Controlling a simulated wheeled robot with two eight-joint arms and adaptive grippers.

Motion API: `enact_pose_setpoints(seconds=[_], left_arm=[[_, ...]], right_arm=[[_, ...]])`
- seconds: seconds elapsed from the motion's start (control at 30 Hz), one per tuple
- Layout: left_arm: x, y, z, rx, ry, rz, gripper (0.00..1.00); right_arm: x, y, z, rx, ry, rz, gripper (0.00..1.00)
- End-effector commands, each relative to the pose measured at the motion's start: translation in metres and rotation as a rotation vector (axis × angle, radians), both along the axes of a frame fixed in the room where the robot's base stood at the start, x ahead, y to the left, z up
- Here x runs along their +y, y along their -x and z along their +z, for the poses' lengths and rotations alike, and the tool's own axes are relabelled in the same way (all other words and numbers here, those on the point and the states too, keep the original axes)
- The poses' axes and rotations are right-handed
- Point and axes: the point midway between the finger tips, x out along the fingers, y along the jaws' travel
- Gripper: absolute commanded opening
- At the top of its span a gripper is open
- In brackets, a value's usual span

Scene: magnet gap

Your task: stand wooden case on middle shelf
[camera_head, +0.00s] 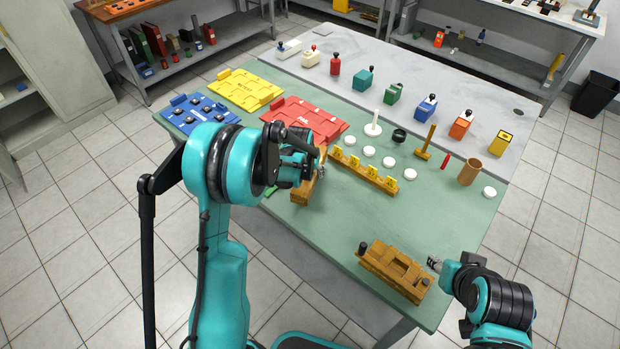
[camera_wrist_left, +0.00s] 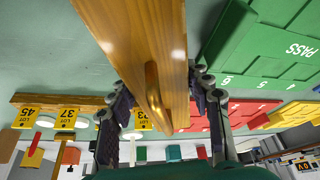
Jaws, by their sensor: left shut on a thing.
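The wooden case (camera_head: 306,188) is a brown varnished box with a curved handle, above the green table in the head view. In the left wrist view the case (camera_wrist_left: 135,40) fills the upper middle. My left gripper (camera_head: 318,163) is shut on it, with its fingers on both sides of the handle in the wrist view (camera_wrist_left: 160,100). My own arm hides part of the case in the head view. My right gripper (camera_head: 434,264) is beside a slotted wooden block; its jaws are too small to read. I cannot tell which shelf is the middle one.
The slotted wooden block (camera_head: 394,270) lies near the front edge. Red (camera_head: 305,119), yellow (camera_head: 238,89) and blue (camera_head: 200,113) trays and a tagged wooden rack (camera_head: 363,172) stand close by. A shelf with binders (camera_head: 190,58) and a pale cabinet (camera_head: 55,60) are at the left.

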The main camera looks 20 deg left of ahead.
Motion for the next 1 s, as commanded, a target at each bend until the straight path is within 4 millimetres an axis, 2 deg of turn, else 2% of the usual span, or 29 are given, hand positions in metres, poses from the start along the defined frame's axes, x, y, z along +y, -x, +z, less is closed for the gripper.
enact_pose_setpoints(seconds=[0.1, 0.2, 0.57, 0.6, 0.67, 0.7, 1.0], left_arm=[[0.000, 0.000, -0.021, -0.001, 0.000, 0.000, 0.08], [0.000, 0.000, -0.033, -0.001, 0.000, 0.000, 0.08], [0.000, 0.000, -0.035, -0.001, 0.000, 0.000, 0.08], [0.000, 0.001, -0.036, 0.000, 0.000, 0.000, 0.52], [0.000, 0.001, -0.035, 0.000, 0.000, 0.000, 0.68], [0.000, 0.001, -0.035, 0.000, 0.000, 0.000, 0.70], [0.000, 0.001, -0.033, 0.000, 0.000, 0.000, 0.70]], right_arm=[[0.000, 0.000, -0.012, 0.000, 0.000, 0.000, 0.40], [0.000, 0.000, -0.017, 0.000, 0.000, 0.000, 0.40], [0.000, 0.000, -0.018, 0.000, 0.000, 0.000, 0.40], [0.000, 0.000, -0.019, 0.000, 0.000, 0.000, 0.40], [0.000, 0.000, -0.018, 0.000, 0.000, 0.000, 0.40], [0.000, 0.000, -0.018, 0.000, 0.000, 0.000, 0.40], [0.000, 0.000, -0.016, 0.000, 0.000, 0.000, 0.40]])
